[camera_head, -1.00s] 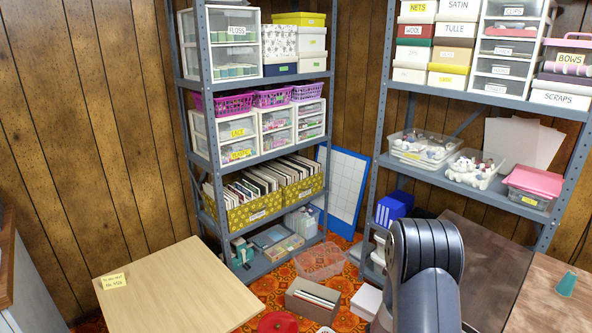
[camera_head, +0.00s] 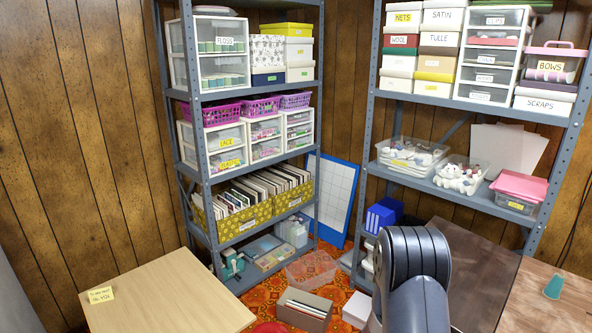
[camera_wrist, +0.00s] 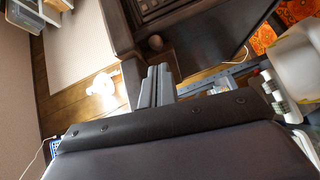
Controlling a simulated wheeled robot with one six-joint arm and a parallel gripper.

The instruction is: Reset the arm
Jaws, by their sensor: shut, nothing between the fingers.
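My arm rises at the lower right of the head view, in front of the brown table. My gripper (camera_wrist: 157,84) shows in the wrist view as two grey fingers close together, shut and empty. It points toward a dark wooden piece of furniture (camera_wrist: 185,35) and a strip of wood floor. The gripper itself does not show in the head view.
A pale wooden table (camera_head: 165,300) with a yellow note (camera_head: 101,294) stands at the lower left. Grey metal shelves (camera_head: 205,190) line the back. A brown table (camera_head: 475,270) with a green cone (camera_head: 553,286) is at the right. Boxes (camera_head: 303,308) stand on the patterned carpet.

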